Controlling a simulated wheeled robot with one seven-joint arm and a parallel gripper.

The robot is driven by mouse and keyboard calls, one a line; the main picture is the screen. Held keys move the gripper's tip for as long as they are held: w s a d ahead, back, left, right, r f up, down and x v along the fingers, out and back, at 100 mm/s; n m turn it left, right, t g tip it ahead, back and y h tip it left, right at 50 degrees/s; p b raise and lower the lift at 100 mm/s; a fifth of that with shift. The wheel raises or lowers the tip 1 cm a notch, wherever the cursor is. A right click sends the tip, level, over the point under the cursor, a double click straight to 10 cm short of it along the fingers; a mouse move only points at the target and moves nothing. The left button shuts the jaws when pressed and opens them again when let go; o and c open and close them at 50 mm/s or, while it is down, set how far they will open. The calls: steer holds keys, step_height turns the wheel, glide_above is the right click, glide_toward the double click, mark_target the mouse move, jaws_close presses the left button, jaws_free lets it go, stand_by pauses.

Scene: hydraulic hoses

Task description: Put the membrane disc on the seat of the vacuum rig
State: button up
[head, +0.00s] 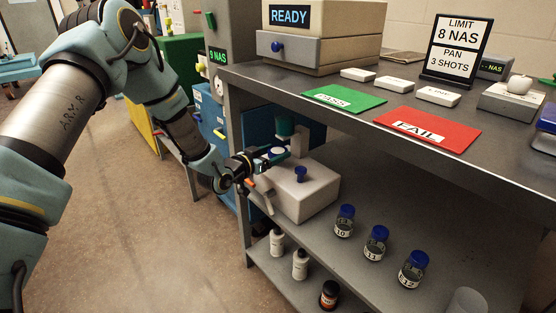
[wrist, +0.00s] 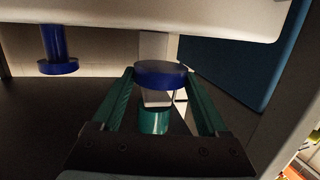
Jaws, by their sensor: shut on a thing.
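The vacuum rig (head: 303,202) is a pale box on the lower shelf, with a blue knob on top and a white post behind. A green cylinder (head: 284,126) sits high at the post. The wrist view is upside down; the rig's body (wrist: 200,18) is at its top. My gripper (head: 268,156) is shut on the membrane disc (head: 278,150), which has a pale face and blue rim. In the wrist view the disc (wrist: 160,75) shows blue between the fingertips, in front of the post, close to the green cylinder (wrist: 153,122). The seat is not clearly visible.
The worktop edge (head: 400,128) overhangs the lower shelf. Several blue-capped bottles (head: 376,244) stand right of the rig, and white bottles (head: 300,264) stand on the level below. A blue cabinet (head: 212,124) is behind the rig. Floor at left is clear.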

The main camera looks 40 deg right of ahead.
steer(key=shift+w+d, duration=0.1)
steer(key=shift+d, duration=0.45)
steer(key=f, duration=0.3)
steer(key=shift+d, duration=0.35)
steer(key=shift+f, duration=0.25)
steer(key=shift+f, duration=0.2)
steer(key=o, duration=1.2)
steer(key=shift+r, duration=0.15)
